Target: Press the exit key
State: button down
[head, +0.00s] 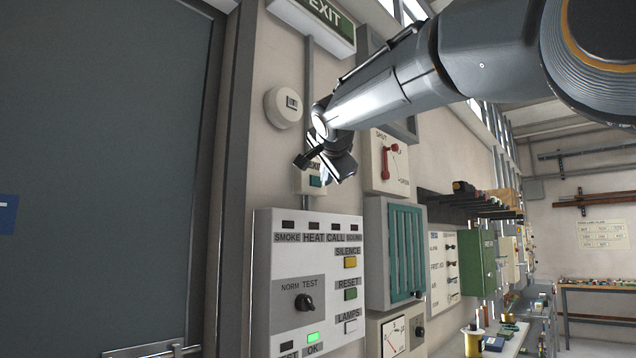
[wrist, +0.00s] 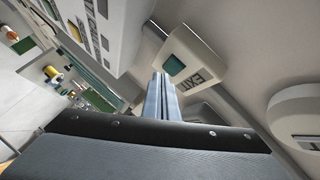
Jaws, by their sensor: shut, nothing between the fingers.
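The exit key is a green key (head: 316,181) on a small pale wall box (head: 308,188) marked EXIT, above the alarm panel and right of the door. My gripper (head: 304,160) is in front of the box and hides part of it and its label. The fingers hold nothing.
The alarm panel (head: 262,280) with a knob and several keys is below. A red-handled switch box (head: 376,180) is to the right. A round wall unit (head: 283,107) and a lit-style EXIT sign (head: 318,22) are above. The dark door (head: 100,150) fills the left.

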jog(key=shift+w+a, duration=0.3)
jog(key=shift+w+a+b, duration=0.2)
jog(key=shift+a+b, duration=0.1)
jog(key=shift+b, duration=0.05)
dwell(0.7)
dwell(0.3)
jog(key=shift+s+d+b, duration=0.45)
jog(key=shift+d+b, duration=0.15)
jog(key=shift+d, duration=0.1)
jog(key=shift+s+d+b, duration=0.55)
jog(key=shift+s+d, duration=0.25)
jog(key=shift+d, duration=0.15)
jog(key=shift+s+d+b, duration=0.55)
jog(key=shift+s+d, duration=0.2)
jog(key=shift+d, duration=0.2)
jog(key=shift+f, duration=0.1)
